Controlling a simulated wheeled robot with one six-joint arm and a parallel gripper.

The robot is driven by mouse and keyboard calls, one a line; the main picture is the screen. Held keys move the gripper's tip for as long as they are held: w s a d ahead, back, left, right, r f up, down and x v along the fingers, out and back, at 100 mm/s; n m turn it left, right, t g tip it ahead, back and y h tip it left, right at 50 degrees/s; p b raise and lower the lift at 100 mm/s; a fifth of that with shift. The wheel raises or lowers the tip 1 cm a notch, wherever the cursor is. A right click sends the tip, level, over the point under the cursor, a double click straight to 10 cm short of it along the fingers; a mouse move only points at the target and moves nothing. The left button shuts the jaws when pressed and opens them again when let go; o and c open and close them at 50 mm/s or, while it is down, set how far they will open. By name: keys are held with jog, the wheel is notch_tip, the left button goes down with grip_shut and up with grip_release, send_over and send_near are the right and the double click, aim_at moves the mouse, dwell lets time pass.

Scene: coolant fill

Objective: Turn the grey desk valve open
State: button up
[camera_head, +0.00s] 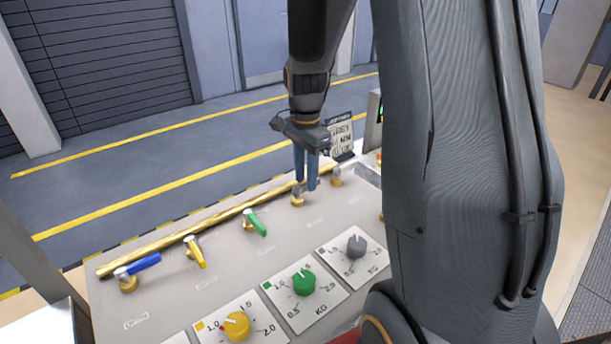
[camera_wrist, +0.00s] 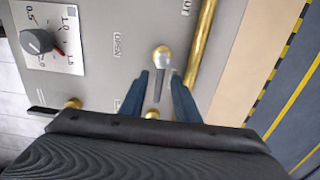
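The grey desk valve (camera_head: 297,198) stands on the console in line with the other valves, partly hidden by my fingers in the head view. In the wrist view its grey lever (camera_wrist: 158,86) runs down from the brass-rimmed stem, between my two blue fingers. My gripper (camera_head: 307,184) points down over the valve; it also shows in the wrist view (camera_wrist: 159,77). The fingers are apart, one on each side of the lever, with a gap visible. I cannot tell how deep they reach around it.
Blue (camera_head: 137,267), yellow (camera_head: 194,251) and green (camera_head: 255,222) valves stand to the left. A brass pipe (camera_head: 166,241) runs along the far edge. Grey (camera_head: 356,246), green (camera_head: 303,282) and yellow (camera_head: 236,326) dials sit nearer. Another brass fitting (camera_head: 336,180) and a sign (camera_head: 342,138) are close by.

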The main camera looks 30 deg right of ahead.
jog(key=shift+f, duration=0.45)
jog(key=shift+c, duration=0.4)
grip_shut()
